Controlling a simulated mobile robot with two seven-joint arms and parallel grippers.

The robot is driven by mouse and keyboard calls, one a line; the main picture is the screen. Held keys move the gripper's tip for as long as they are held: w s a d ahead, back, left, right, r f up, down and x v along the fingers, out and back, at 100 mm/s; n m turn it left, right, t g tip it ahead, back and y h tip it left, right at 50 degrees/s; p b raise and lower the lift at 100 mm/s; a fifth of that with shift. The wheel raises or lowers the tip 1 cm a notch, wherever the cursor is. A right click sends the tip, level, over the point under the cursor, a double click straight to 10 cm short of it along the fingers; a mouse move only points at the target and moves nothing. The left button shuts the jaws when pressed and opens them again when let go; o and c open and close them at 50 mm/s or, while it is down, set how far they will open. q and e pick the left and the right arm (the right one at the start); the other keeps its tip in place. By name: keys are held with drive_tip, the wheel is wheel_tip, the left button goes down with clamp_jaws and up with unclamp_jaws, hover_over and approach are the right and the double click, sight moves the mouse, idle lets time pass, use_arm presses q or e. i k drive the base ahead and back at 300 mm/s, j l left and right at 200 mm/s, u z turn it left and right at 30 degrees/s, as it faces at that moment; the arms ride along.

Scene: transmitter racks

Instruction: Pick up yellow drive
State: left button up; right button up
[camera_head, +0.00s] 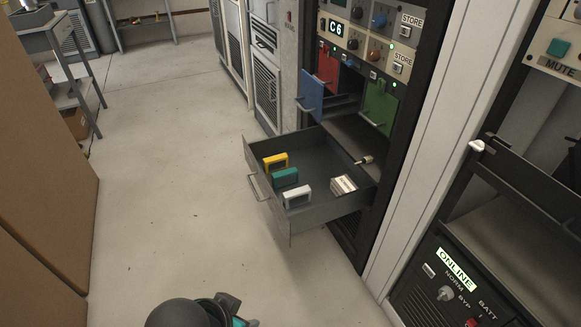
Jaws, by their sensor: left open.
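The yellow drive (275,161) stands in the open grey drawer (313,217), by its front panel. A teal drive (285,177) and a white drive (297,195) stand in a row beside it. My left gripper (236,311) shows at the bottom edge, partly cut off by the frame. It is open and well apart from the drawer and the drives. My right gripper is not in view.
A white block (343,185) lies at the drawer's right side. Above it, a blue panel (311,95) and a green panel (379,106) with handles sit in the rack. Brown panels (45,160) stand at left. The floor (170,190) between is clear.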

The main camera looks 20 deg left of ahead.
sight(278, 162)
drive_tip(key=i+j+z, duration=0.1)
drive_tip(key=z, duration=1.4)
drive_tip(key=j+z, duration=0.15)
drive_tip(key=j, duration=3.5)
